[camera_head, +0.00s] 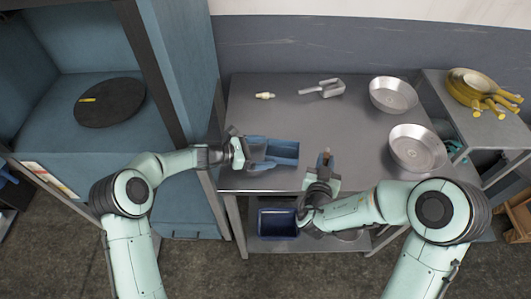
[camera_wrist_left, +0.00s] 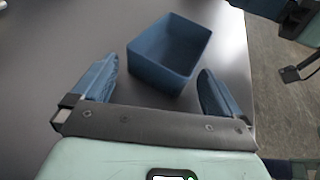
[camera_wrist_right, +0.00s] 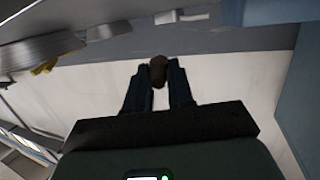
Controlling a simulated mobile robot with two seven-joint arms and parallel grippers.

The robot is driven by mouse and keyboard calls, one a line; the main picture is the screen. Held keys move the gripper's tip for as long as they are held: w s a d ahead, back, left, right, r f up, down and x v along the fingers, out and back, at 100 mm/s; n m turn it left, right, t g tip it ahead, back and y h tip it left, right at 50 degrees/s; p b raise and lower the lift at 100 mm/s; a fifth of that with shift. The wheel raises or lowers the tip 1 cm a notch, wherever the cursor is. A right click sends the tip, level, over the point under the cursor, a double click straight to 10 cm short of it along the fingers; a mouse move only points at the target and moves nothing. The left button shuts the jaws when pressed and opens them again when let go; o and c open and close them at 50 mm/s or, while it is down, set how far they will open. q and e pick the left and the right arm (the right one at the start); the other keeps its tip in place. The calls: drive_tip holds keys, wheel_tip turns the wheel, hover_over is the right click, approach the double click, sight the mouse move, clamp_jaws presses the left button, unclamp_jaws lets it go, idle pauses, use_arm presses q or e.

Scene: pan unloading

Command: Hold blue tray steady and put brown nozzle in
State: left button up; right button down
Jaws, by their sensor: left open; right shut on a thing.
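The blue tray (camera_head: 284,152) stands on the grey table near its front left edge. It also shows in the left wrist view (camera_wrist_left: 150,72), upright and empty, just beyond the fingertips. My left gripper (camera_head: 264,152) is open at the tray's left side, its blue fingers spread; in the left wrist view the gripper (camera_wrist_left: 157,68) has a finger on each side of the tray's near end, not closed on it. My right gripper (camera_head: 324,168) points up at the table's front edge and is shut on the brown nozzle (camera_wrist_right: 158,72). The nozzle's tip (camera_head: 326,157) shows in the head view.
A small cream-coloured piece (camera_head: 265,96) and a metal scoop (camera_head: 324,88) lie at the back of the table. Two metal pans (camera_head: 393,95) stand at the right. A dark blue bin (camera_head: 277,224) sits on the lower shelf. The table's middle is clear.

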sight(279, 152)
idle(0.3)
use_arm(q)
drive_tip(key=s+a+r, duration=0.1)
drive_tip(key=s+a+r+b, duration=0.1)
drive_tip(key=a, duration=0.1)
drive_tip(key=shift+s+a+r+b, duration=0.2)
drive_tip(key=shift+s+r+b, duration=0.05)
drive_tip(key=shift+s+b, duration=0.05)
use_arm(e)
drive_tip(key=f, duration=0.1)
drive_tip(key=s+f, duration=0.1)
drive_tip(key=shift+f, duration=0.3)
use_arm(q)
drive_tip(key=shift+s+r, duration=0.15)
drive_tip(key=shift+s, duration=0.1)
use_arm(e)
drive_tip(key=shift+s, duration=0.2)
use_arm(q)
drive_tip(key=x, duration=0.9)
drive_tip(key=shift+w+d, duration=0.3)
drive_tip(key=shift+d, duration=0.05)
use_arm(e)
drive_tip(key=shift+w+f, duration=0.1)
drive_tip(key=shift+w, duration=0.05)
use_arm(q)
clamp_jaws()
drive_tip(key=shift+c, duration=1.4)
unclamp_jaws()
